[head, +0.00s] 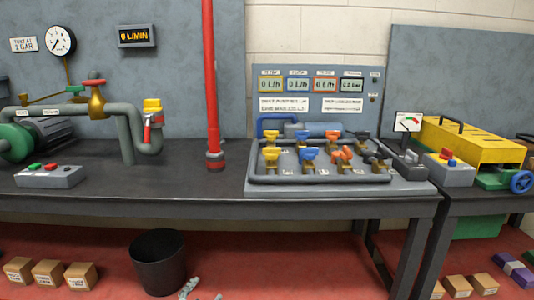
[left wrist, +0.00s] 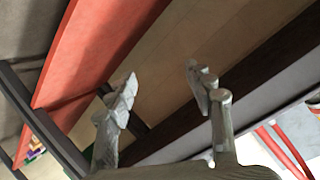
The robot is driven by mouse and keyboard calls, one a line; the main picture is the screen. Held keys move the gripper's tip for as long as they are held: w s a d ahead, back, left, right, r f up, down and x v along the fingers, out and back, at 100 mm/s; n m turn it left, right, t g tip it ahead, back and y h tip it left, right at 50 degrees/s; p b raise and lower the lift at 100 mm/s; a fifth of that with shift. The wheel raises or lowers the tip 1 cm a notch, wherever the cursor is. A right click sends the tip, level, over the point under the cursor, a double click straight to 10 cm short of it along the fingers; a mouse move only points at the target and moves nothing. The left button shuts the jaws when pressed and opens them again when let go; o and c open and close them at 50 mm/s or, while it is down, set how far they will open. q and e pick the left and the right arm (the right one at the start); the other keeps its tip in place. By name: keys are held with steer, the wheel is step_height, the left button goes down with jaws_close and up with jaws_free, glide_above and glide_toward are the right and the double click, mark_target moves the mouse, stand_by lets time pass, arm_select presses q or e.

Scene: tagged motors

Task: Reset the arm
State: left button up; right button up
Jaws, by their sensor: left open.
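My left gripper (head: 203,292) just shows at the bottom edge of the head view, its two grey fingertips to the right of a black bin. In the left wrist view my left gripper (left wrist: 161,82) has its two fingers spread wide apart, with nothing between them. It is open and empty, and most of its arm is out of the head view. My right gripper is not in view.
A dark workbench (head: 200,198) bears pipes, a button box (head: 48,176) and a valve panel (head: 400,188). Labelled boxes (head: 48,272) lie at lower left. A yellow machine (head: 475,145) stands at right.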

arm_select(q)
steer(key=s+a+f+n+g, duration=0.2)
steer(key=s+f, duration=0.4)
steer(key=s, duration=0.4)
steer(key=s+a+f+n+g+y, duration=0.1)
steer(key=s+a+f+g, duration=0.3)
steer(key=s, duration=0.6)
steer(key=s+a+f+n+g+y, duration=0.1)
steer(key=s+a+f+g, duration=0.3)
steer(key=s+f, duration=0.4)
steer(key=shift+s+a+f+n, duration=0.3)
steer(key=shift+s+a+n, duration=0.3)
steer(key=shift+s+n, duration=0.4)
steer(key=shift+s, duration=0.1)
